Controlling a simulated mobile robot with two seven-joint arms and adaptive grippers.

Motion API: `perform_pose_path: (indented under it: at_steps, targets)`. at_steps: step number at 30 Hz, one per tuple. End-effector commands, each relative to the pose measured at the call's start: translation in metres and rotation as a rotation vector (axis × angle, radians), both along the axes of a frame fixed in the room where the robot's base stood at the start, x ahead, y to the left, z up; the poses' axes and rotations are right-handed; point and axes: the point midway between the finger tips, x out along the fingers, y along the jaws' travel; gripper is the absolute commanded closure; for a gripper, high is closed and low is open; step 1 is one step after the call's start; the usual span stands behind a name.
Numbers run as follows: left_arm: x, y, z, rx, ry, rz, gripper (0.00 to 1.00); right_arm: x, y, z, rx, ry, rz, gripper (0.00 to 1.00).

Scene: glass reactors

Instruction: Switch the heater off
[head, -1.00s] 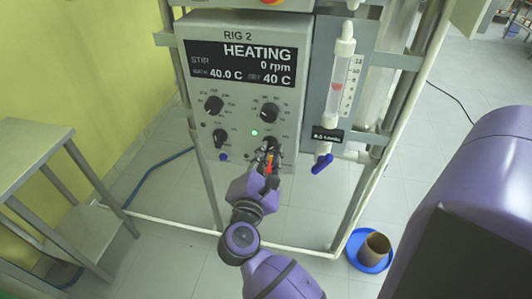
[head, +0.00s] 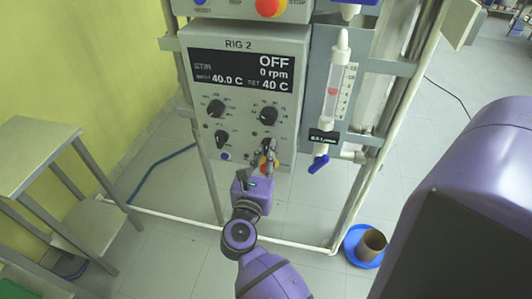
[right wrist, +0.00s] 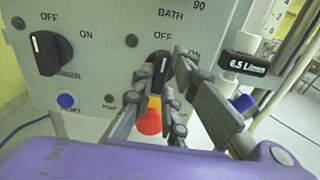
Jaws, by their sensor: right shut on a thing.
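The RIG 2 control box (head: 240,118) is in the middle of the head view. Its display (head: 243,71) reads OFF, 0 rpm, 40.0 C and set 40 C. My right gripper (head: 268,150) is at the lower right knob of the box. In the right wrist view its fingers are closed around this black heater knob (right wrist: 163,64), marked OFF and ON. The knob's white line stands near upright, toward the OFF side. The fingers partly hide the knob. My left gripper is not in view.
The lower left knob (right wrist: 47,52) has its own OFF and ON marks. A red-orange part (right wrist: 149,120) lies below the gripper. A blue valve handle (head: 318,163) hangs at the right. Metal posts flank the box. A steel table (head: 38,150) stands left.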

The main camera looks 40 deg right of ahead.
Motion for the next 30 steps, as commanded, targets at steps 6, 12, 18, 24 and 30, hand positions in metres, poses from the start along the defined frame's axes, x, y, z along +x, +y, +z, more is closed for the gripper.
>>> perform_pose_path:
  at_steps: [6, 12, 18, 24, 30]
  targets:
    - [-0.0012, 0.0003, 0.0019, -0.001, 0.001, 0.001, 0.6, 0.0, -0.0003, 0.0012, -0.028, 0.028, -0.001, 1.0]
    - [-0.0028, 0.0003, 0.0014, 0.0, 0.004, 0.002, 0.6, 0.0, -0.0003, 0.0009, -0.032, 0.033, -0.001, 1.0]
    - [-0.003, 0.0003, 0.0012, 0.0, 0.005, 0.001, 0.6, 0.0, -0.0004, 0.0009, -0.032, 0.033, -0.001, 1.0]
    - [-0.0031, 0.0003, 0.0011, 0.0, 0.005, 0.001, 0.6, 0.0, -0.0002, 0.0007, -0.03, 0.032, 0.0, 0.68]
    - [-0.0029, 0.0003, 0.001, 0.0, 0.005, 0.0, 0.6, 0.0001, -0.0001, 0.0005, -0.029, 0.032, 0.0, 0.68]
